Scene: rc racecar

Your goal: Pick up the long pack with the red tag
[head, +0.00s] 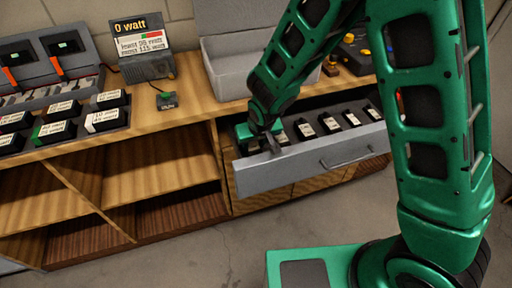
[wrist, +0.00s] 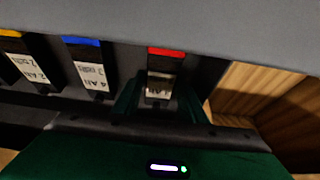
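The pack with the red tag (wrist: 165,60) is dark with a white label and stands at the right end of a row of packs in the wrist view. My gripper (wrist: 158,103) is right at this pack, its dark fingers apart on either side of the label. The left finger seems to have a small gap to the pack; contact on the right is unclear. In the head view my gripper (head: 270,145) is down at the left end of the open drawer (head: 262,177), and hides the red-tagged pack there.
A blue-tagged pack (wrist: 90,65) and a yellow-tagged pack (wrist: 28,62) stand left of it in the wrist view. The grey drawer wall (wrist: 230,30) runs close along the row. A desk (head: 190,105) with more packs (head: 105,120) and a watt display (head: 143,45) stands behind.

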